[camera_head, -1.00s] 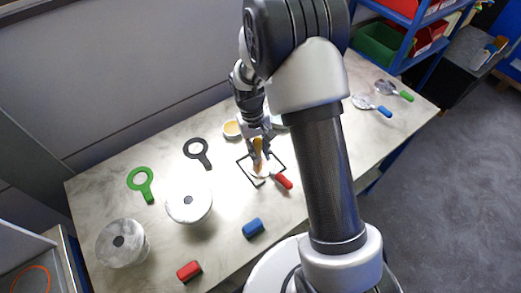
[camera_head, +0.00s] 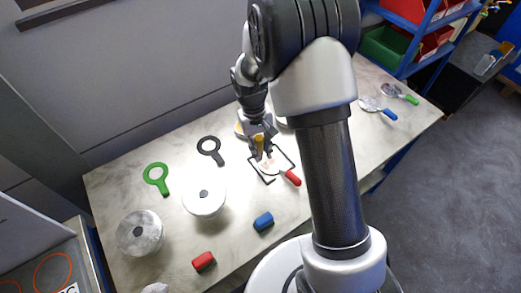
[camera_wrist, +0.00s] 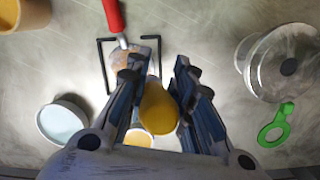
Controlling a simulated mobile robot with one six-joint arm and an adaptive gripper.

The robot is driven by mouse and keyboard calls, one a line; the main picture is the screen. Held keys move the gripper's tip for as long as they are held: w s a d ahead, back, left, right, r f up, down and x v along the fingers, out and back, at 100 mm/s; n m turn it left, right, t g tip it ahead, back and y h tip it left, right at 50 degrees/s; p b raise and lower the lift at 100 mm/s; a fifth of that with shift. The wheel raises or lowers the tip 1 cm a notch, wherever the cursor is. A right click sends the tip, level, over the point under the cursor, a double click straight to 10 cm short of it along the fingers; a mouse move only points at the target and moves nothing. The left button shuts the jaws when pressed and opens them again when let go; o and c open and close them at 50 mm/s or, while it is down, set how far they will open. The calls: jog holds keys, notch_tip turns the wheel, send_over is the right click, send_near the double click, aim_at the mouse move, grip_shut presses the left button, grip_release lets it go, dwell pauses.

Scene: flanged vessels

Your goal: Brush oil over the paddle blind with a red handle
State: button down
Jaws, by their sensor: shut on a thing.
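The paddle blind with a red handle lies flat on the table inside a black square outline. Its red handle (camera_head: 292,178) and pale disc (camera_head: 268,167) show in the head view. In the wrist view the red handle (camera_wrist: 115,17) is at the top, and the disc (camera_wrist: 119,58) has an amber-brown tinge and is partly hidden by a finger. My gripper (camera_head: 261,146) is shut on a brush with a yellow handle (camera_wrist: 158,108), at the far side of the disc. The brush tip is hidden, so I cannot tell whether it touches the disc.
Two flanged vessels (camera_head: 204,198) (camera_head: 140,233), a green ring paddle (camera_head: 157,178) and a black one (camera_head: 210,149) stand or lie left. Blue (camera_head: 263,221) and red (camera_head: 204,261) blocks are in front. A yellow-topped pot (camera_head: 240,127) is behind. Blue- (camera_head: 389,115) and green-handled (camera_head: 411,99) paddles lie right.

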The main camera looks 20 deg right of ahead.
aim_at(261, 138)
jog(key=shift+r+p, duration=0.95)
jog(key=shift+r, duration=0.65)
jog(key=shift+d, duration=0.1)
